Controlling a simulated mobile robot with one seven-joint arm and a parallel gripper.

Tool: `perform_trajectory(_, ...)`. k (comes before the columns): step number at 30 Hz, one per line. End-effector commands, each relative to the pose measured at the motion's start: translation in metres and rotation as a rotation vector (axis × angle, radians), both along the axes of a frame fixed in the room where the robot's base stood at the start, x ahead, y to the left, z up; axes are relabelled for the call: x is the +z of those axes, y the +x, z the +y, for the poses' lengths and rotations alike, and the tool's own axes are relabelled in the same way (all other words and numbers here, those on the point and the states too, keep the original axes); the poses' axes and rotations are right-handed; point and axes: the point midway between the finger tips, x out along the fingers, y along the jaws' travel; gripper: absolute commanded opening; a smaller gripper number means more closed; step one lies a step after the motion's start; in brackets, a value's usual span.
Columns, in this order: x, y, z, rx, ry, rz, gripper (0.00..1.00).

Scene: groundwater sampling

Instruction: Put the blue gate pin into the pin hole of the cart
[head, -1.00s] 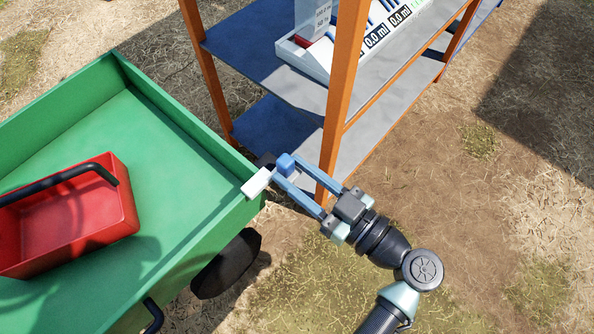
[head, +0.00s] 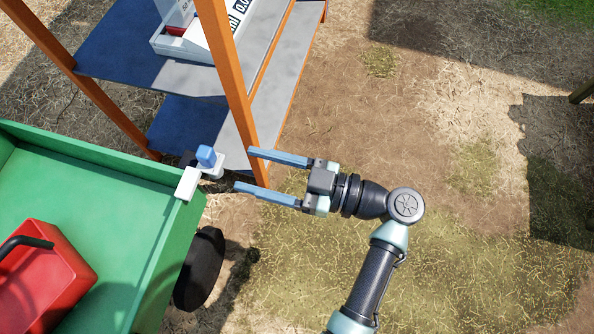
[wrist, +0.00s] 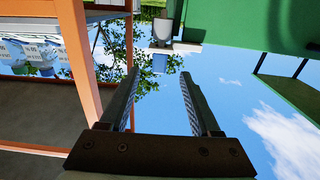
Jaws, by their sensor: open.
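The blue gate pin (head: 206,156) stands upright at the white bracket (head: 188,183) on the corner of the green cart (head: 90,157). Its blue head shows above the bracket; its lower part and the pin hole are hidden, so I cannot tell how deep it sits. My gripper (head: 243,169) is open and empty, to the right of the pin and apart from it, its fingers pointing at it.
A shelf with orange posts (head: 232,90) stands close behind the pin and my gripper, holding a white instrument tray (head: 190,48). A red toolbox (head: 45,275) sits in the cart. A black wheel (head: 200,268) is below the cart's edge. The ground to the right is clear.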

Motion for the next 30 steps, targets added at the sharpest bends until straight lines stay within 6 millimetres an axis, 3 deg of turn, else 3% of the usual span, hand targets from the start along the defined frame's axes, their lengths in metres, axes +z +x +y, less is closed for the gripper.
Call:
perform_trajectory(3,0.003,-0.008,-0.026,-0.005,0.0,-0.002,0.64)
perform_trajectory(10,0.001,-0.02,-0.056,-0.001,0.001,-0.001,0.64)
perform_trajectory(30,0.0,-0.022,-0.061,0.001,0.001,-0.001,0.64)
